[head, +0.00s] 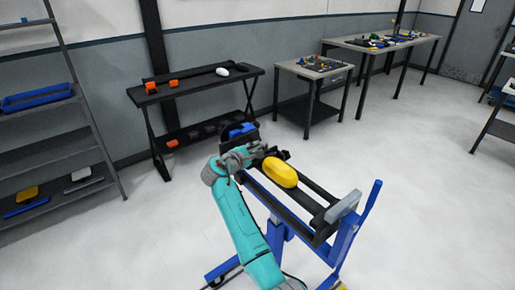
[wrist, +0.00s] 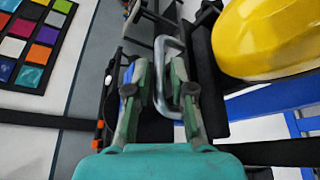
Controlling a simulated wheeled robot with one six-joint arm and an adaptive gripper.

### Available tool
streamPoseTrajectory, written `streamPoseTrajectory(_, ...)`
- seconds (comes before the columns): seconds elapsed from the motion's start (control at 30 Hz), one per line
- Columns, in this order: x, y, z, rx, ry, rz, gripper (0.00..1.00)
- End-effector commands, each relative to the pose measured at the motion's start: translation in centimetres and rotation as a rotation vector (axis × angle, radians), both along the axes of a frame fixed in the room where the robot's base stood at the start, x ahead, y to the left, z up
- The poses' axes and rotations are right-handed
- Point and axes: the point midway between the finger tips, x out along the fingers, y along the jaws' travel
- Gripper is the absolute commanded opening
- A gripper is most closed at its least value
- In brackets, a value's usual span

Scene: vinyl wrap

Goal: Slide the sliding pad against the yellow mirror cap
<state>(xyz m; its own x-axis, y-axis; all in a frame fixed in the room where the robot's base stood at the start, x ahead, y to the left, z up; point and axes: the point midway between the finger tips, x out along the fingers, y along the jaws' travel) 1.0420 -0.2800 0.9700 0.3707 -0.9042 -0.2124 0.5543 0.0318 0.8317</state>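The yellow mirror cap (head: 280,172) lies on the dark rails of a blue-framed stand (head: 346,238). It also fills the upper right of the wrist view (wrist: 270,40). My gripper (head: 246,157) is at the left end of the rails, beside the cap. In the wrist view my gripper (wrist: 160,70) has its fingers apart, with a metal loop handle (wrist: 161,48) between and beyond them. The handle appears to belong to a dark block next to the cap, likely the sliding pad (wrist: 207,75). I cannot tell whether the fingers touch the handle.
A grey block (head: 343,206) sits at the right end of the rails. A black table (head: 195,88) with orange items stands behind, a small grey table (head: 313,69) further right. Shelves (head: 45,120) stand at left. A colour swatch board (wrist: 30,45) shows in the wrist view. Much floor is clear.

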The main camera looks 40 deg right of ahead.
Motion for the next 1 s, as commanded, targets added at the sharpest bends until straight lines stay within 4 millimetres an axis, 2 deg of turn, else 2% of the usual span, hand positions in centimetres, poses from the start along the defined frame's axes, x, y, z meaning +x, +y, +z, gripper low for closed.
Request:
streamPoseTrajectory(0.03,-0.3,1.1,0.1,0.0,-0.001,0.004,0.23)
streamPoseTrajectory(0.3,-2.3,5.8,1.2,0.001,0.0,0.003,0.23)
streamPoseTrajectory(0.5,-3.3,8.1,1.8,0.0,0.002,0.002,0.23)
streamPoseTrajectory(0.63,-3.5,8.7,1.9,0.0,0.002,0.002,0.23)
streamPoseTrajectory(0.9,-3.6,8.8,2.0,0.0,0.002,0.001,0.23)
streamPoseTrajectory(0.93,-3.6,8.8,2.0,0.0,0.002,0.001,0.2)
streamPoseTrajectory(1.0,-3.7,8.8,1.9,0.0,0.001,-0.003,0.03)
